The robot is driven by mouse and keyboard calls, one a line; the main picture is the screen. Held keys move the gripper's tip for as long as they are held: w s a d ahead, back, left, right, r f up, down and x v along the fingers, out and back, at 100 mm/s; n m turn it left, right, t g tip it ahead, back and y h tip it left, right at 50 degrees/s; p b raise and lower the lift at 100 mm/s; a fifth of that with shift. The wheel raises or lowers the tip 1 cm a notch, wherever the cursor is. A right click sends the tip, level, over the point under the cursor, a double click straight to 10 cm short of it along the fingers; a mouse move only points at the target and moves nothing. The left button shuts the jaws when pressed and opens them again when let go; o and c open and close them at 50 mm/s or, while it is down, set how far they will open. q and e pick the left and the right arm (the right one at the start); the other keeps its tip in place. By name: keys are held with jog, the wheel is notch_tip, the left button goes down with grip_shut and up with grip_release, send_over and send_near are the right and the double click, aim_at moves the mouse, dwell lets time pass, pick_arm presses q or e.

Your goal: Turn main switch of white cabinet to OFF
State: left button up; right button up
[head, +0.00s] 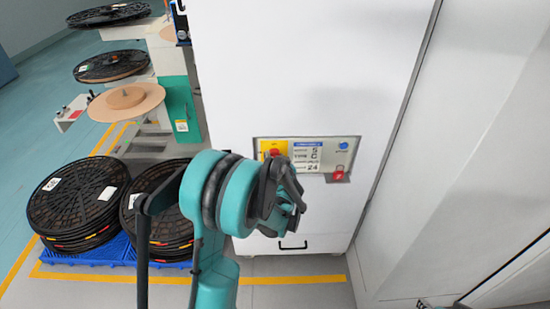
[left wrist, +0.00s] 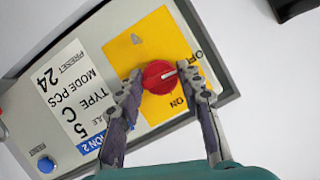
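The main switch is a red round knob (head: 274,152) on a yellow plate (head: 265,145) in the panel of the white cabinet (head: 305,70). My left gripper (head: 285,190) is in front of the panel, just below the knob in the head view. Its fingers (left wrist: 160,72) are apart, one on each side of the knob in the wrist view. Contact cannot be made out. My right gripper is not in view.
The panel also has a label (head: 306,157), a blue button (head: 343,146) and a red switch (head: 338,176). A black handle (head: 292,246) sits low on the cabinet. Stacked black reels (head: 78,200) stand at left on a blue pallet (head: 90,258). A white wall rises at right.

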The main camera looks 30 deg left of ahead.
pick_arm(q)
jog(key=shift+n+h, duration=0.3)
jog(key=shift+n, duration=0.3)
jog(key=o, duration=1.1)
jog(key=v, duration=1.2)
